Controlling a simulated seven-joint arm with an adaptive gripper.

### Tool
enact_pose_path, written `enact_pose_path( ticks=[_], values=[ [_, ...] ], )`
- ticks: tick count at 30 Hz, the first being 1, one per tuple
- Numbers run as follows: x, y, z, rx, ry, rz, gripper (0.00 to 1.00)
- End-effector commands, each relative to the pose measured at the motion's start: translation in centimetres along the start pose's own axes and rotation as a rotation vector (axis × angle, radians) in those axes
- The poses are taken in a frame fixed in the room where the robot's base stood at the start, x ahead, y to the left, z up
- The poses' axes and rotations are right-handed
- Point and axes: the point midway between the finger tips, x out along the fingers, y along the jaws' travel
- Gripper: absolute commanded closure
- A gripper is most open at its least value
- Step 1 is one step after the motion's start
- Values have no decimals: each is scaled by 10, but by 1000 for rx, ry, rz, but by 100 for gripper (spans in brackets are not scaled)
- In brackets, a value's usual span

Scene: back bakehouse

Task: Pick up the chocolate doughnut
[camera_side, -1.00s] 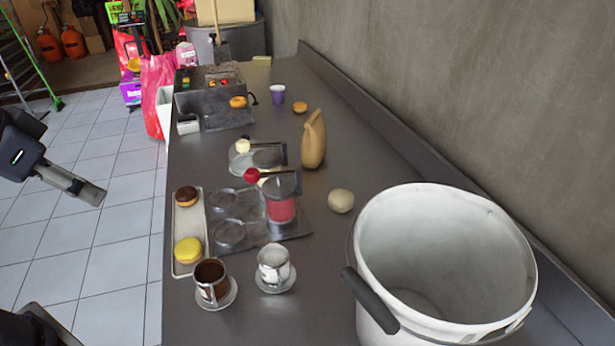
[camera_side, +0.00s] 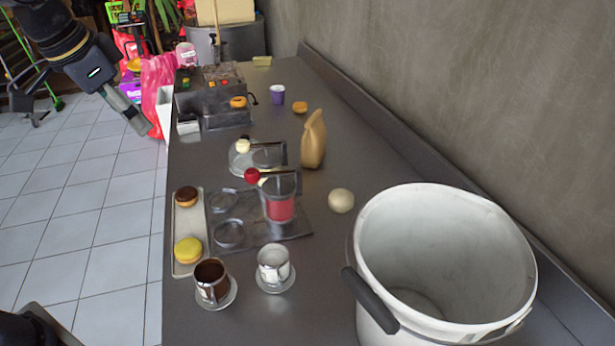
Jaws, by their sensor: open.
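The chocolate doughnut (camera_side: 186,196) has a dark brown top and sits at the far end of a long pale tray (camera_side: 189,222) on the left edge of the counter. A yellow-topped doughnut (camera_side: 188,250) sits at the near end of the same tray. My gripper (camera_side: 140,125) is at the upper left, over the tiled floor just left of the counter. It is open, empty and apart from the chocolate doughnut, higher in the picture than it. Its fingers are seen edge-on.
A cup of brown filling (camera_side: 212,281) and a white cup (camera_side: 274,265) stand near the tray. A jar of red filling (camera_side: 280,207) stands right of it. A large white bucket (camera_side: 520,265) fills the near right. A grey fryer (camera_side: 215,110) stands farther back.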

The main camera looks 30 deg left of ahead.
Motion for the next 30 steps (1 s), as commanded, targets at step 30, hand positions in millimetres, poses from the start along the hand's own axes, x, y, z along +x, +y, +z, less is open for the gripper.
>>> enact_pose_path(
  ticks=[30],
  values=[
    [242, -59, 16, -97, -260, 117, 12]
  ],
)
